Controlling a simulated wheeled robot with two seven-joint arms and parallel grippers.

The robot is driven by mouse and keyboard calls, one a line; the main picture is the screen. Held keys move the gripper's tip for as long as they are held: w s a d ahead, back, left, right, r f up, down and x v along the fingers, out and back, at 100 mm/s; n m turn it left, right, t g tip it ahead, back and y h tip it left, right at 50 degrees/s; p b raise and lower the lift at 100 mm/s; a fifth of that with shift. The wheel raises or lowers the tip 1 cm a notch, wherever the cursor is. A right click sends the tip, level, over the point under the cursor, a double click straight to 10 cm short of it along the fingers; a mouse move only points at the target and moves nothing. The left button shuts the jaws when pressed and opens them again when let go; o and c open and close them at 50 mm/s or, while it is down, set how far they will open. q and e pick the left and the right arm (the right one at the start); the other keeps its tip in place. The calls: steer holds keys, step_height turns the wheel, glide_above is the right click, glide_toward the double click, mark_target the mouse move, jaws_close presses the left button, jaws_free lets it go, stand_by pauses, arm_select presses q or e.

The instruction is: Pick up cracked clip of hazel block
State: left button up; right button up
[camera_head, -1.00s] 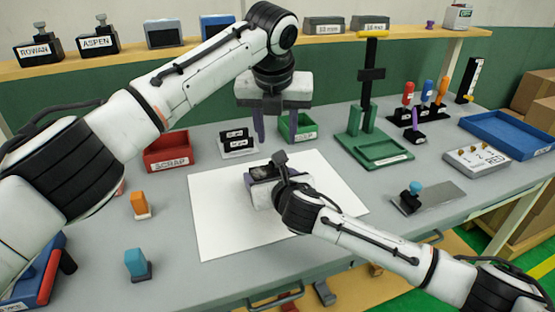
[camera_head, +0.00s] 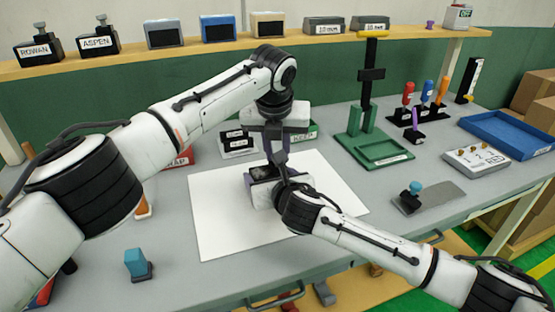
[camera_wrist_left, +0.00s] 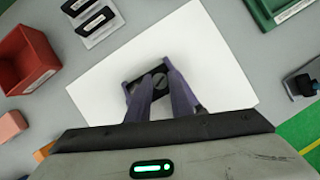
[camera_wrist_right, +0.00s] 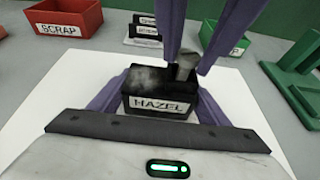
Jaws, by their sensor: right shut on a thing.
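The black hazel block (camera_wrist_right: 160,95), labelled HAZEL, sits over the white sheet (camera_head: 225,225). My right gripper (camera_head: 265,185) is shut on the block, one purple finger on each side. A grey metal clip (camera_wrist_right: 186,66) stands up from the block's top; it also shows from above in the left wrist view (camera_wrist_left: 158,82). No crack can be made out on it. My left gripper (camera_wrist_right: 190,55) is over the block, pointing down, its two purple fingers apart on either side of the clip. In the head view the left arm partly covers the block.
A red SCRAP bin (camera_wrist_right: 62,20) and a green bin (camera_wrist_right: 228,38) stand behind the sheet, with small black labelled blocks (camera_head: 237,140) between them. A green press stand (camera_head: 375,148) is to the right. An orange-and-teal stamp pair lies left; the teal one (camera_head: 136,263) is in front.

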arm_select(q)
jaws_close()
step_height(320, 180, up, 10)
stand_by(0.5)
arm_select(e)
steer(key=o, duration=1.2)
steer(key=shift+o, duration=0.2)
steer(key=shift+s, duration=0.1)
